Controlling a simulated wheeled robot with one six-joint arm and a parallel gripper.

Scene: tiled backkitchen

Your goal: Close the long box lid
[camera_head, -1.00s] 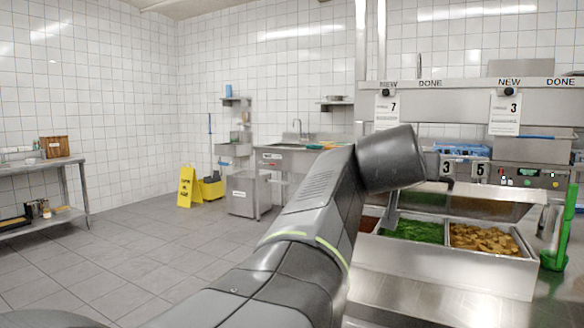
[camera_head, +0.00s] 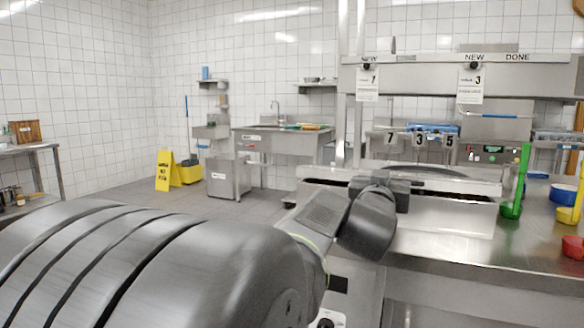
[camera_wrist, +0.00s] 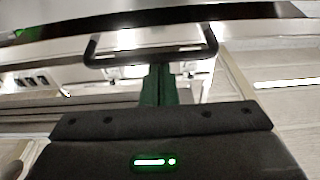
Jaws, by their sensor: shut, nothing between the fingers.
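The long box (camera_head: 470,218) is a steel counter unit at the right of the head view. Its steel lid (camera_head: 465,184) lies low and nearly level over the top, and the food inside is hidden. I cannot tell whether the lid is fully down. My gripper (camera_wrist: 158,78) is shut and empty, its dark green fingers together in the wrist view. A black U-shaped handle (camera_wrist: 150,58) crosses just beyond the fingertips; contact is unclear. In the head view my wrist is over the box's left part and hides some of the lid.
Steel posts and a shelf (camera_head: 440,80) with number cards stand behind the box. Green (camera_head: 515,190), yellow and red utensils and a blue container (camera_head: 563,193) are on the counter at right. A yellow floor sign (camera_head: 165,170) stands far left on open tiled floor.

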